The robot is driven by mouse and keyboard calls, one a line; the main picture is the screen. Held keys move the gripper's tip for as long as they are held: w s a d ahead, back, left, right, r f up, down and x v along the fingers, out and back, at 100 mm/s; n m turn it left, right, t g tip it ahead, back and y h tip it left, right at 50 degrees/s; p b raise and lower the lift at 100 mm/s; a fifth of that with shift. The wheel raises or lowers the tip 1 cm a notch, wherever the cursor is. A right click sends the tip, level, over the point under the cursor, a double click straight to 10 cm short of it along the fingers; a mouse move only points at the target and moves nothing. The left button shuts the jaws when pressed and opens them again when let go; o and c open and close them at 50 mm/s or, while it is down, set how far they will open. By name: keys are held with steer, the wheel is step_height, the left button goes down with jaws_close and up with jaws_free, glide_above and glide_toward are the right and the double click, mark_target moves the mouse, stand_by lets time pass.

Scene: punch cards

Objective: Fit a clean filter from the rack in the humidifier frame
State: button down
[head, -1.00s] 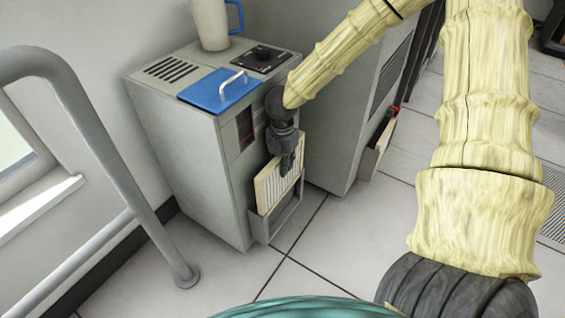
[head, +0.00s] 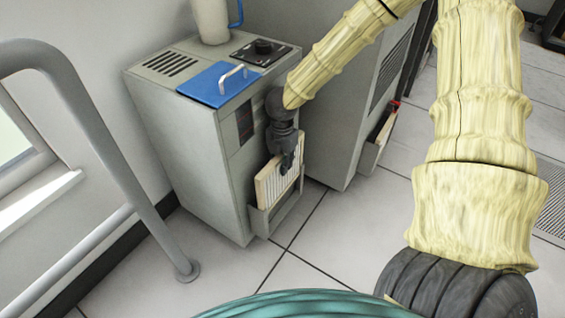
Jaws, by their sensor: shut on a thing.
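A pale pleated filter (head: 275,188) with a cream edge stands upright in the grey frame (head: 262,222) low on the front of the grey humidifier cabinet (head: 190,150). The filter's lower part is hidden behind the frame's front wall; I cannot tell whether it rests on the bottom. My dark gripper (head: 289,166) is shut on the filter's top edge, coming from above. A second holder, perhaps the rack (head: 372,155), with a pale panel and a red part, is on the side of the neighbouring cabinet at the right.
A blue lid with a white handle (head: 222,84), a black knob panel (head: 262,48) and a light jug (head: 211,20) are on the cabinet top. A grey handrail (head: 130,180) stands at the left. The tiled floor (head: 330,250) in front is clear.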

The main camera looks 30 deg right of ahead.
steer(key=shift+f, duration=1.5)
steer(key=shift+f+b, duration=0.15)
steer(key=shift+b, duration=0.15)
